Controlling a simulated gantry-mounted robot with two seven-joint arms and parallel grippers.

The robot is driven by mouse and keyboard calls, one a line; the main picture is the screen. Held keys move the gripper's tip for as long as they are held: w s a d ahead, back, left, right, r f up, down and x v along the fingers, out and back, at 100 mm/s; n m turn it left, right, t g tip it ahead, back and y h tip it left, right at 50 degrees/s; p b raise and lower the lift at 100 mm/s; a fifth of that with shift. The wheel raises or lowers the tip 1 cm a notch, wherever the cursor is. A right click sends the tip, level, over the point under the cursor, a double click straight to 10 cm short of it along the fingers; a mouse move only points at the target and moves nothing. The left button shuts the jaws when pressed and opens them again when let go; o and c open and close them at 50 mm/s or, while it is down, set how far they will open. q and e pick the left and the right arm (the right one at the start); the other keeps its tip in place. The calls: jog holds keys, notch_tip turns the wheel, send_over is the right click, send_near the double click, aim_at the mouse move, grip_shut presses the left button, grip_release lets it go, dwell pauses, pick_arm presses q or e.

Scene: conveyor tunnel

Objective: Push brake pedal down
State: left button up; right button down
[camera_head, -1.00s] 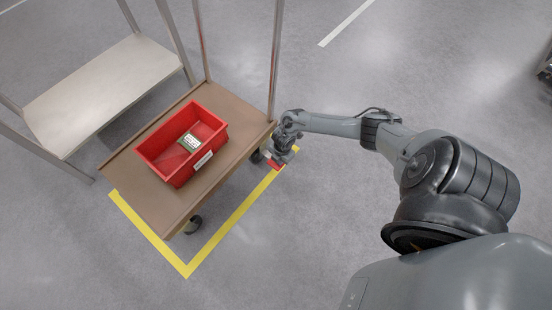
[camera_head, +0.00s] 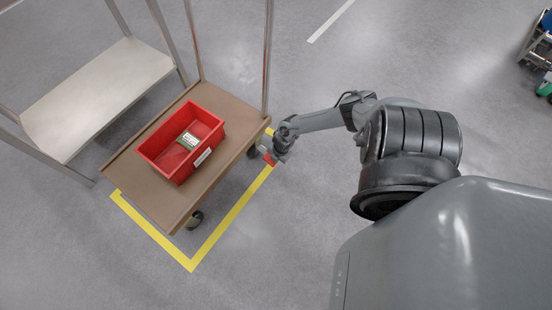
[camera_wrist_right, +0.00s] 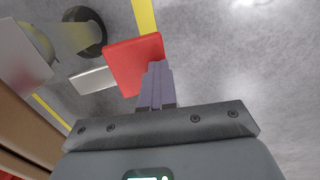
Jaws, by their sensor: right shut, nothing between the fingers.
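The brake pedal is a flat red plate (camera_wrist_right: 130,62) at the cart's wheel in the right wrist view. In the head view the red pedal (camera_head: 269,159) shows small beside the cart's right corner, partly hidden by my right gripper (camera_head: 281,148). In the right wrist view my right gripper (camera_wrist_right: 158,72) is shut and empty, its fingertips overlapping the pedal's right edge. I cannot tell whether they touch it. A metal bracket (camera_wrist_right: 93,80) lies left of the pedal. My left gripper is not in view.
The brown cart (camera_head: 228,165) carries a red bin (camera_head: 165,167) with a labelled item inside. Its dark wheel (camera_wrist_right: 92,25) is close to the pedal. A metal rack (camera_head: 100,90) stands left.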

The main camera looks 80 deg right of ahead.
jog(key=s+a+r+p, duration=0.1)
jog(key=s+r+p, duration=0.1)
jog(key=r+p, duration=0.4)
jog(key=s+a+r+p, duration=0.1)
jog(key=s+r+p, duration=0.2)
jog(key=r+p, duration=0.3)
jog(key=shift+r, duration=0.5)
